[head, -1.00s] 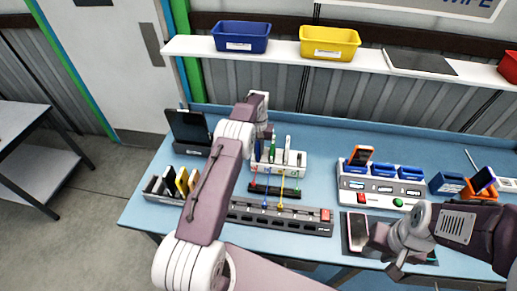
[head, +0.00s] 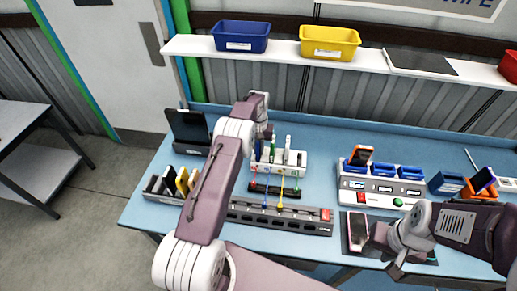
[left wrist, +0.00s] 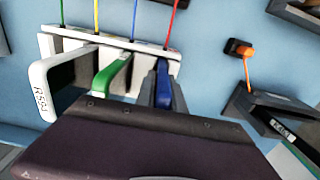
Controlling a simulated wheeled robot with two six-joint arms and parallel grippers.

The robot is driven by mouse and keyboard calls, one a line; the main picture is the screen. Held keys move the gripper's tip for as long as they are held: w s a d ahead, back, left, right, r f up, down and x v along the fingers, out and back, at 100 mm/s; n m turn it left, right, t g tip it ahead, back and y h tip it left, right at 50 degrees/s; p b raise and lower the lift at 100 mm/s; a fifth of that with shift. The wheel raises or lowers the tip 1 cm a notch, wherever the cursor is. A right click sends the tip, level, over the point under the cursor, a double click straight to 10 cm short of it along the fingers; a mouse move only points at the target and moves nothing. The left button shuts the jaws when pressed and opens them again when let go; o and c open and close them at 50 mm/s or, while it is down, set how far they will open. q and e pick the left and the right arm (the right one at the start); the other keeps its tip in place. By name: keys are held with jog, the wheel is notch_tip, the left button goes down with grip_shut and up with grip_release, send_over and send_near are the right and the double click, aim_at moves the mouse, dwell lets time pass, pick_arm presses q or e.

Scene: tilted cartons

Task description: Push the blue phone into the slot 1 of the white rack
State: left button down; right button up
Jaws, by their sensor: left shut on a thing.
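The white rack (head: 296,168) stands on the blue table left of centre; the left wrist view shows its white frame (left wrist: 47,45) too. A white slab (left wrist: 52,90), a green one (left wrist: 108,76) and the blue phone (left wrist: 162,90) stand upright side by side there. The blue phone is at the right end in that view, partly hidden by my wrist casing. My left gripper (head: 264,134) is over the rack's left end, shut on the blue phone; its fingertips are mostly hidden. My right gripper (head: 372,243) is beside a phone (head: 357,230) at the front right; its jaws are unclear. Slot numbers are unreadable.
A dark strip with coloured cables (head: 275,190) and a grey power bar (head: 280,215) lie in front of the rack. A dark tablet (head: 187,127) stands left. A white dock (head: 352,182) with blue bays is right. A card holder (head: 160,190) is front left.

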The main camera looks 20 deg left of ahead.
pick_arm(q)
jog(key=shift+f+b, duration=0.5)
dwell(0.8)
jog(key=c, duration=0.9)
grip_release()
jog(key=shift+c, duration=0.2)
jog(key=shift+r, duration=0.15)
jog(key=shift+r+p, duration=2.25)
jog(key=shift+r, duration=1.2)
jog(key=shift+f, duration=0.1)
